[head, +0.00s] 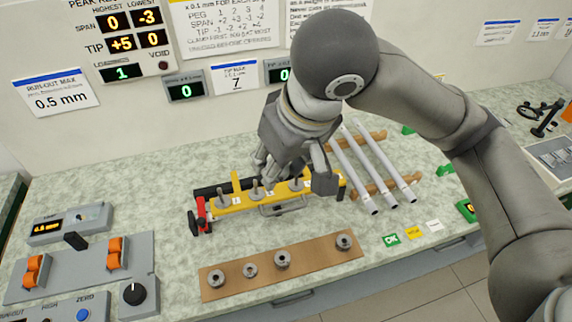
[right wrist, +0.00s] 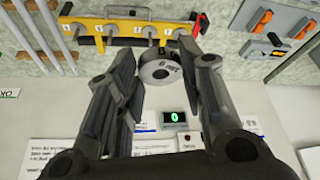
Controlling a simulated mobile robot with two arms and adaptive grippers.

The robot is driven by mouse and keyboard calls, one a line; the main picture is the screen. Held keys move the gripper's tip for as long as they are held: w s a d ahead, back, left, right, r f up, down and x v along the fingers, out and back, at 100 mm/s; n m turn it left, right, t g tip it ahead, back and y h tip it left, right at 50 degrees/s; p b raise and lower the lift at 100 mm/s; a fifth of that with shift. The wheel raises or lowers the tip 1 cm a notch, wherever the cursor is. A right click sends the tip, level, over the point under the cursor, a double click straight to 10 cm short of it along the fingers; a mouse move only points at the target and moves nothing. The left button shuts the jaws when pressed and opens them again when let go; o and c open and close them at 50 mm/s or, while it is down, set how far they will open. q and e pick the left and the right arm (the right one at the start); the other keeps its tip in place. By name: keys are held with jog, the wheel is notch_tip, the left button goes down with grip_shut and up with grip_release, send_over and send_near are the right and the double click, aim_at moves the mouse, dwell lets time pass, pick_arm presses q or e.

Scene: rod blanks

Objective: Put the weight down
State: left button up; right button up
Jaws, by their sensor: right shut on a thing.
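My right gripper (head: 291,178) reaches down from the right over the yellow bar. In the right wrist view it (right wrist: 165,70) is shut on a grey round weight (right wrist: 160,73), held between the fingers. The yellow bar (head: 236,205) carries a row of upright numbered pegs, which also shows in the right wrist view (right wrist: 115,30). The held weight appears close to the pegs; I cannot tell whether it touches one. Several grey weights, such as one at the right end (head: 344,242), sit on a brown board (head: 312,256) in front. My left gripper is not in view.
Pale rods (head: 372,165) lie across wooden supports right of the bar. A switch panel (head: 80,265) stands at the left. Small coloured cards (head: 412,233) lie near the front edge. A wall with displays (head: 186,90) rises behind. Bare bench lies between the bar and the brown board.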

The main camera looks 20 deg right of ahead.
jog(key=w+a+m+h, duration=0.1)
jog(key=w+a+m, duration=0.3)
jog(key=w+a, duration=0.4)
jog(key=s+d+f+n+g+y, duration=0.2)
jog(key=f+n, duration=0.3)
jog(key=n, duration=0.3)
jog(key=s+d+f+n+g+y, duration=0.2)
jog(key=f+n, duration=0.3)
jog(key=n, duration=0.4)
jog(key=shift+d, duration=0.15)
jog(key=d+f+m+t+h, duration=0.2)
jog(key=d+m+t+h, duration=0.2)
jog(key=d+m, duration=1)
jog(key=shift+w+m+h, duration=0.3)
jog(key=shift+w+m, duration=0.15)
jog(key=shift+m, duration=1.15)
